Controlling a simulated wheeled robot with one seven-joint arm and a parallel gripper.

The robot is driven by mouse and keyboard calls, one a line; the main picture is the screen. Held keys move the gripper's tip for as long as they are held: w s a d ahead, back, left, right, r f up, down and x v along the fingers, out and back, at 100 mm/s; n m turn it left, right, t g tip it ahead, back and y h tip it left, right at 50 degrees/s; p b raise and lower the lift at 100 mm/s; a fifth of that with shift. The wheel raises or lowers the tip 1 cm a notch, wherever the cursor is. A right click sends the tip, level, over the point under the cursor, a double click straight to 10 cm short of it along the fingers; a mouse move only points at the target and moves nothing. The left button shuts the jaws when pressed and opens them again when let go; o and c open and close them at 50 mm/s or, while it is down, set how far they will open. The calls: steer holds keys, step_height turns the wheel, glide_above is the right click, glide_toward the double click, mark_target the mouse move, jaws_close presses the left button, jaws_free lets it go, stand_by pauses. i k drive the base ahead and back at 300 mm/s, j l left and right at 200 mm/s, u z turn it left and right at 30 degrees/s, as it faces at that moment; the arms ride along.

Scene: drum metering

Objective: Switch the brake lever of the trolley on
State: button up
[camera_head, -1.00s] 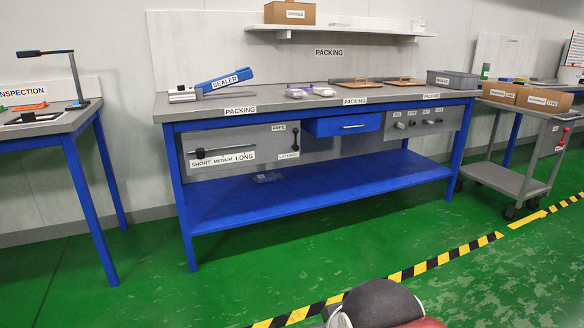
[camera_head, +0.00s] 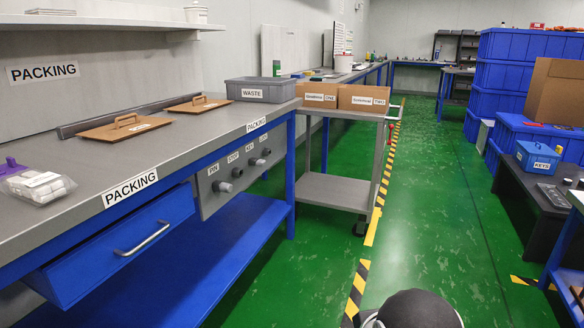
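The trolley (camera_head: 338,192) stands beyond the right end of the packing bench, with a grey lower shelf, upright posts and dark wheels. Two labelled cardboard boxes (camera_head: 363,98) sit on its top. My gripper is not in view; only a dark rounded part of my arm shows at the bottom edge.
The packing bench (camera_head: 215,137) with a blue drawer (camera_head: 115,245) fills the left. A grey waste bin (camera_head: 261,89) stands on it. Green floor (camera_head: 440,220) is open right of the trolley, along yellow-black tape. Blue crates (camera_head: 525,75) and a dark low table (camera_head: 540,200) stand right.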

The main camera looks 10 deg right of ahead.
mark_target(392, 127)
steer(key=i+j+z, duration=0.1)
steer(key=i+z, duration=0.25)
steer(key=i+j+z, duration=0.35)
steer(key=i, duration=0.2)
steer(key=i+j+z, duration=0.2)
steer(key=i+z, duration=0.15)
steer(key=i, duration=0.7)
steer(key=i+l, duration=0.15)
steer(key=i, duration=0.55)
